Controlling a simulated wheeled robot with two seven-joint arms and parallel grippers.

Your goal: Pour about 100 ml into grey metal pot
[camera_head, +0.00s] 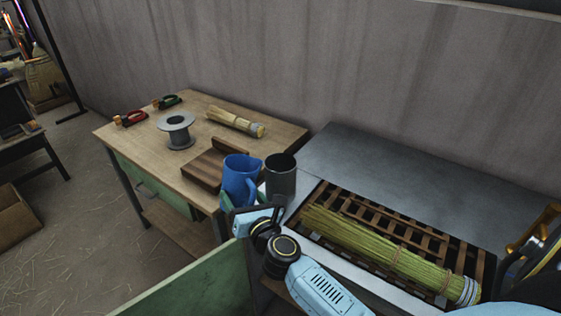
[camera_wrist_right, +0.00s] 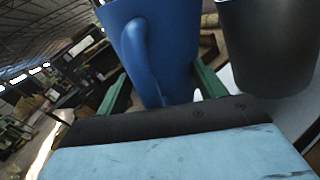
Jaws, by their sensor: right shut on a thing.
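A blue jug (camera_head: 238,176) with a handle is held upright in my right gripper (camera_head: 243,201). The gripper is shut on it, with its green fingers on either side of the jug in the right wrist view (camera_wrist_right: 163,90). The contents of both are hidden. My left gripper does not show.
A wooden table (camera_head: 150,140) at left holds a wire spool (camera_head: 176,130), a bristle bundle (camera_head: 236,123), two hand tools and a wooden block (camera_head: 208,168). The metal bench (camera_head: 400,170) has a slatted recess with a long straw bundle (camera_head: 385,250). A green panel (camera_head: 200,285) stands in front.

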